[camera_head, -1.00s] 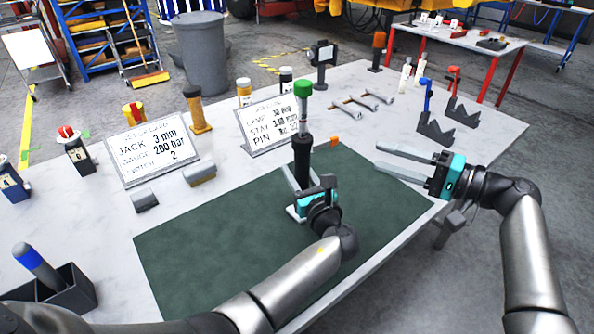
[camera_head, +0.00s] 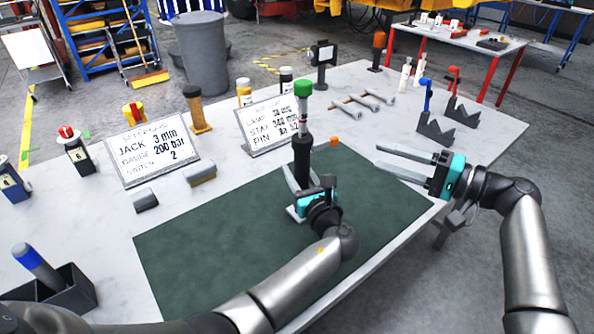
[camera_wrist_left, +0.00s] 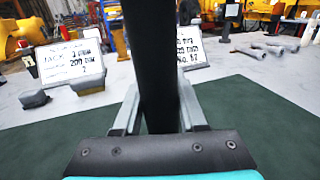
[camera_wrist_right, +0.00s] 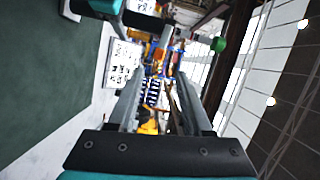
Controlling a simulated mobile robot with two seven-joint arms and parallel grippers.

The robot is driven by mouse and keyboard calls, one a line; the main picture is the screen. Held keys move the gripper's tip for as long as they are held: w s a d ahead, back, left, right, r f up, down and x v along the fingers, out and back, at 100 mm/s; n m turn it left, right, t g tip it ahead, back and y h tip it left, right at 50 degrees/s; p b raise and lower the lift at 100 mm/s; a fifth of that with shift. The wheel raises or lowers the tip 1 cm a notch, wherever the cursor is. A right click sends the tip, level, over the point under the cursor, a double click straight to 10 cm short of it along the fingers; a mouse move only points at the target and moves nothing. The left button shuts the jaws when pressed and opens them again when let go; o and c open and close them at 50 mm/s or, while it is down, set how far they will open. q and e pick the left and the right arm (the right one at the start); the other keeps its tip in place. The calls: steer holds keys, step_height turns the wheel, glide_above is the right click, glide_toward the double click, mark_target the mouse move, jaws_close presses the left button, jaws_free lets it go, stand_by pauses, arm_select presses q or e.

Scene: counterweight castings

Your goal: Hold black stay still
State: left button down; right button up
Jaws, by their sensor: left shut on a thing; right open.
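The black stay (camera_head: 302,160) stands upright on the green mat (camera_head: 210,245), with a thin upper rod and a green knob (camera_head: 303,88) on top. My left gripper (camera_head: 297,185) is shut around its lower black body. In the left wrist view the black column (camera_wrist_left: 152,60) rises between the two fingers. A pale base plate shows at its foot, partly hidden by the gripper. My right gripper (camera_head: 405,165) is open and empty above the right edge of the mat, apart from the stay. In the right wrist view nothing is between its fingers (camera_wrist_right: 165,90).
Two sign boards (camera_head: 152,152) (camera_head: 268,124) stand behind the mat. A dark box with a blue-capped tool (camera_head: 50,290) is at front left.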

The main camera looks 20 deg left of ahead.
steer(key=shift+r, duration=0.1)
steer(key=shift+c, duration=1.4)
steer(key=shift+w+d+r+n+t+h, duration=0.1)
steer(key=shift+d+r+n+t+h, duration=0.2)
steer(key=shift+n+h, duration=0.4)
steer(key=shift+c, duration=1.4)
steer(key=r+n, duration=0.1)
steer(key=n, duration=0.1)
steer(key=r+n+t+h, duration=0.1)
steer(key=r+n, duration=0.1)
steer(key=shift+s+t+h, duration=0.2)
steer(key=shift+t+h, duration=0.1)
jaws_close()
steer(key=shift+s+a+r+n+t+h, duration=0.2)
steer(key=shift+s+r+n+t, duration=0.25)
steer(key=shift+r+n, duration=0.45)
steer(key=shift+s+a+r+n+t+h, duration=0.15)
steer(key=shift+s+a+r+n+t, duration=0.15)
steer(key=shift+s+r+n, duration=0.6)
steer(key=shift+s+a+r+n+t+h, duration=0.15)
steer(key=shift+r+n+t, duration=0.2)
steer(key=shift+r+n, duration=0.6)
steer(key=shift+f+n, duration=0.25)
steer(key=shift+f, duration=0.05)
